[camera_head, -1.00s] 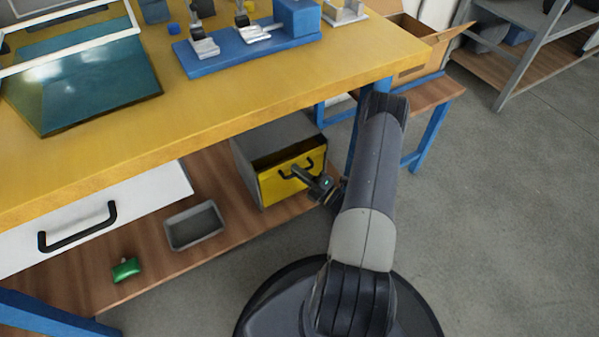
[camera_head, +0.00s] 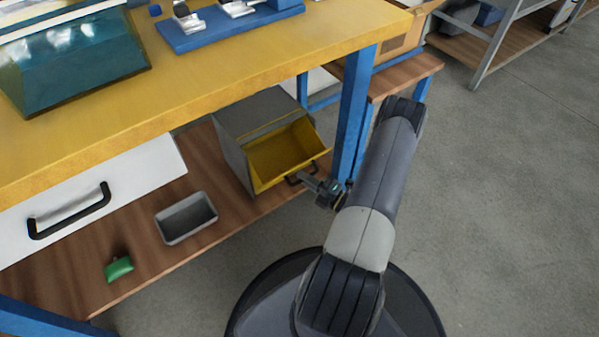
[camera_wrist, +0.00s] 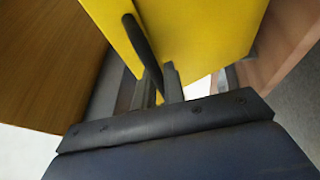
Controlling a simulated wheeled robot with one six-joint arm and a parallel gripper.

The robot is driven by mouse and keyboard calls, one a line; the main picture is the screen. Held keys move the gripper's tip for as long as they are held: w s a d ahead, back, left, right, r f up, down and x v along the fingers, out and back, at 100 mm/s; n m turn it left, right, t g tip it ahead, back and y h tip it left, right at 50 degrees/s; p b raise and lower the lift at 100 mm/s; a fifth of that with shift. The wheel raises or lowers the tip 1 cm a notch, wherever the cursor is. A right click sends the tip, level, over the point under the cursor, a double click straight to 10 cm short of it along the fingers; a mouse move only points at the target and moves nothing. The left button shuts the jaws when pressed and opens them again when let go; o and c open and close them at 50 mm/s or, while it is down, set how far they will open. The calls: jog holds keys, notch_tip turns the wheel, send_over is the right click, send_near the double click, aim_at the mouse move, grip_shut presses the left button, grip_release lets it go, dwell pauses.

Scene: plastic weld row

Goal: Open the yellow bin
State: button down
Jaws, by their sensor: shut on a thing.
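The yellow bin (camera_head: 283,153) is a yellow tilt-out front in a grey housing (camera_head: 232,128) on the wooden lower shelf, under the workbench. Its front leans outward at the top, and its yellow inside shows. Its black handle (camera_head: 303,176) is on the outer front face. My gripper (camera_head: 305,180) is shut on the handle. In the wrist view, the yellow front (camera_wrist: 190,40) fills the upper middle, and the dark handle (camera_wrist: 142,45) runs down to between the fingers of my gripper (camera_wrist: 158,78).
The yellow workbench top (camera_head: 220,80) overhangs the bin. A blue leg (camera_head: 356,110) stands close to the right of it. A grey tray (camera_head: 187,218) and a green object (camera_head: 119,268) lie on the lower shelf (camera_head: 150,235) to the left. Open floor (camera_head: 480,200) lies to the right.

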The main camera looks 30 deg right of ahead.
jog(key=shift+s+f, duration=0.6)
jog(key=shift+f, duration=0.15)
jog(key=c, duration=1.5)
grip_release()
jog(key=p+v, duration=0.1)
jog(key=v, duration=0.9)
jog(key=shift+s+d+p, duration=0.2)
jog(key=shift+s+p, duration=0.15)
jog(key=shift+p, duration=0.05)
jog(key=shift+c, duration=0.3)
